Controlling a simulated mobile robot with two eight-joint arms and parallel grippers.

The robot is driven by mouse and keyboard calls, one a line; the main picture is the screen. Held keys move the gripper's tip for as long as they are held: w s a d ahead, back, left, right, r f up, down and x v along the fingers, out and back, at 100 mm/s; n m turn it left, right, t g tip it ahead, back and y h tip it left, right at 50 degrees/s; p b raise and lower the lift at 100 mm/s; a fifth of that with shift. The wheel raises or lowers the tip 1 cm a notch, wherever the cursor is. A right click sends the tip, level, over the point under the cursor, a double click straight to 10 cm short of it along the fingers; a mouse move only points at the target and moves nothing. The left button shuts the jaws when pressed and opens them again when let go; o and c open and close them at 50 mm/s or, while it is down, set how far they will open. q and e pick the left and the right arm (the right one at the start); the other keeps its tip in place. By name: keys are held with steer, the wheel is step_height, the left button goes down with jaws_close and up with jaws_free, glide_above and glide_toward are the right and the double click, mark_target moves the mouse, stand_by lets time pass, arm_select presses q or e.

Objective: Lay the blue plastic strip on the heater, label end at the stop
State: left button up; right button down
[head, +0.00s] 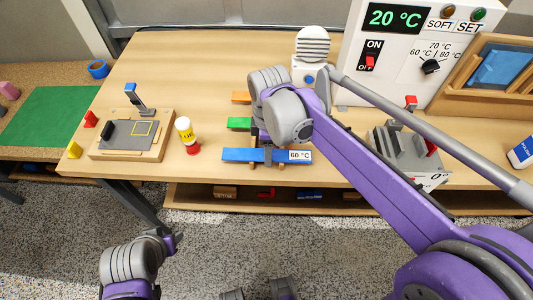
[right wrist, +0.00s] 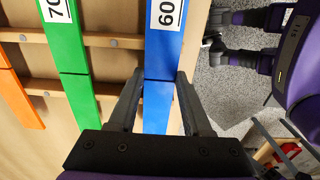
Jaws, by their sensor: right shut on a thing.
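The blue plastic strip (head: 237,155) lies level at the front edge of the table, with its white "60 °C" label (head: 300,156) at the right end. My right gripper (head: 268,154) points down and is shut on the strip left of the label. In the right wrist view the fingers (right wrist: 158,95) stand on either side of the blue strip (right wrist: 162,60). The white control panel (head: 391,75) reads 20 °C, with its red switch by OFF. I cannot make out the heater's bed or stop; my right arm covers part of that area. My left gripper (head: 172,240) is low at the left, its jaws unclear.
A green strip (head: 239,123) and an orange strip (head: 241,98) lie behind the blue one. A white ribbed device (head: 312,45) is behind; a grey angled block (head: 408,153) stands right.

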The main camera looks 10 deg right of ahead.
arm_select(q)
steer(key=shift+r, duration=0.1)
arm_select(e)
steer(key=shift+r, duration=0.15)
arm_select(q)
steer(key=shift+w+r+p, duration=0.2)
steer(key=shift+r+p, duration=0.4)
steer(key=shift+r, duration=0.1)
steer(key=shift+w+r+p, duration=0.2)
steer(key=shift+r+p, duration=0.35)
steer(key=shift+r, duration=0.1)
arm_select(e)
steer(key=shift+r, duration=1.6)
arm_select(q)
steer(key=shift+r, duration=0.1)
arm_select(e)
steer(key=shift+r, duration=0.15)
steer(key=shift+r, duration=0.2)
steer(key=shift+r+p, duration=1.05)
steer(key=shift+r, duration=0.4)
arm_select(q)
steer(key=r, duration=0.1)
steer(key=w+r, duration=0.1)
steer(key=shift+r, duration=0.3)
steer(key=shift+s+d, duration=0.1)
